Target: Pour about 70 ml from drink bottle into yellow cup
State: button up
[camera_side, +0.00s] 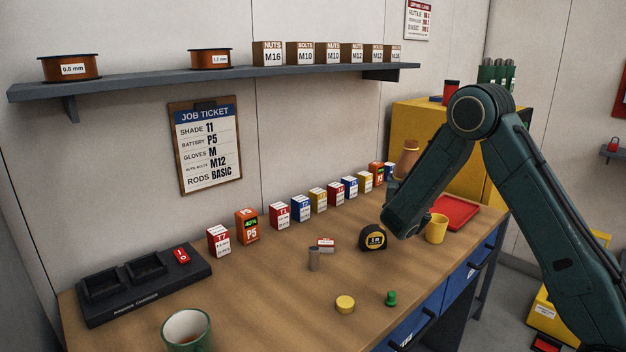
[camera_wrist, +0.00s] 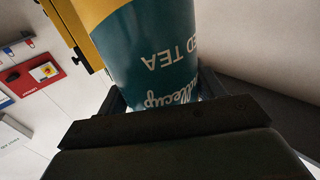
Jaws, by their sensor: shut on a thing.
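The drink bottle (camera_wrist: 150,50) has a teal label reading "ED TEA", inverted in the wrist view, with an orange-tan part beyond it. My gripper (camera_wrist: 160,92) is shut around it. In the side view the bottle's tan upper part and cap (camera_side: 407,156) show behind my arm, leaning slightly right; its lower part and my jaws are mostly hidden. The yellow cup (camera_side: 436,229) stands upright on the bench near its right front edge, just right of my forearm and lower in the picture than the bottle. Its contents cannot be seen.
A red tray (camera_side: 456,211) lies behind the cup, beside the yellow cabinet (camera_side: 420,115). A tape measure (camera_side: 372,237) stands left of the cup. Several small boxes (camera_side: 318,199) line the wall. A green mug (camera_side: 186,329) and a charger (camera_side: 140,284) are at left.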

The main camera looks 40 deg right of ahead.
jog(key=shift+f, duration=1.05)
jog(key=shift+r, duration=0.1)
jog(key=m+y, duration=0.1)
jog(key=m, duration=0.3)
jog(key=w+a+f+m+y, duration=0.1)
jog(key=m, duration=0.3)
jog(key=f+m+y, duration=0.1)
jog(key=m+y, duration=0.1)
jog(key=m, duration=0.2)
jog(key=shift+w+a+p, duration=0.15)
jog(key=shift+a+p, duration=0.15)
jog(key=shift+a, duration=0.05)
jog(key=shift+s+d+f+m, duration=0.2)
jog(key=shift+d+m, duration=0.05)
jog(key=shift+m, duration=0.35)
jog(key=shift+t+y, duration=0.3)
jog(key=shift+f+m+y+p, duration=0.3)
jog(key=shift+f+m+p, duration=0.1)
jog(key=shift+f+m, duration=0.4)
dwell(0.7)
